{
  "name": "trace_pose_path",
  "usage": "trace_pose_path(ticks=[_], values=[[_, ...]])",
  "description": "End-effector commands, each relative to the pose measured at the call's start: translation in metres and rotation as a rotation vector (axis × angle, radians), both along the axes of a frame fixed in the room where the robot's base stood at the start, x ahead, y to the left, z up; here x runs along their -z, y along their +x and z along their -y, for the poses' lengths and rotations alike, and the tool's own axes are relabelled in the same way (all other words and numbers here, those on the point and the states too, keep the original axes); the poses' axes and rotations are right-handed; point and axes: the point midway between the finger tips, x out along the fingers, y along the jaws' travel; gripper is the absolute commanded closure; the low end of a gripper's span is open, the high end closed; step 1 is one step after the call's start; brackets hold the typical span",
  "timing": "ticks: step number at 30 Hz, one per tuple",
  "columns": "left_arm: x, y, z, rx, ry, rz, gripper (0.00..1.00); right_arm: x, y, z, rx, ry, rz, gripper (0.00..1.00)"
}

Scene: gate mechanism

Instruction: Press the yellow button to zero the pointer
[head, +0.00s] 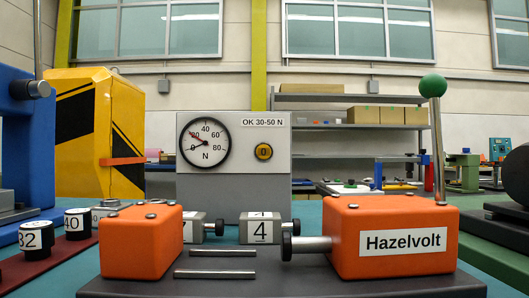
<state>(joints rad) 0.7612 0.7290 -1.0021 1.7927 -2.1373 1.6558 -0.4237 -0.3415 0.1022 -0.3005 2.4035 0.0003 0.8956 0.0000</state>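The yellow button (264,152) is round, marked 0, and sits in a dark ring on the front of a grey gauge box (235,187). To its left is a white round dial (205,143) marked in N, from 0 to 80. A red pointer on the dial points up and left, near the 20 mark. A dark pointer seems to lie near 0, but it is too small to read exactly. A label (263,121) above the button reads OK 30-50 N. Neither of my grippers shows in the head view, and nothing covers the button.
In front stand an orange block (141,240) and an orange Hazelvolt block (393,238) with a green-knobbed lever (434,135), on a dark base (280,284). Two metal rods (216,274) lie between them. Numbered weights (36,236) and a blue machine (25,150) are at left.

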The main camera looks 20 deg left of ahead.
Motion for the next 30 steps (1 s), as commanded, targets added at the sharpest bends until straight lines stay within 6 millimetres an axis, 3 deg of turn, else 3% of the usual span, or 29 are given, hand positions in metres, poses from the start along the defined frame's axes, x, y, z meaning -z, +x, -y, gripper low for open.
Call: trace_pose_path(ticks=[2, 14, 30], values=[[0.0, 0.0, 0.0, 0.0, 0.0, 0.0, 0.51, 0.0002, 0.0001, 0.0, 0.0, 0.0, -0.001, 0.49], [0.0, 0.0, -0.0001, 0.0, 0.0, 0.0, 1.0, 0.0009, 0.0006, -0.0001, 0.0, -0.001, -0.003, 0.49], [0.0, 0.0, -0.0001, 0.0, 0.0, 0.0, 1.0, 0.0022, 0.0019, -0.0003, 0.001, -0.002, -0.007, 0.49]])
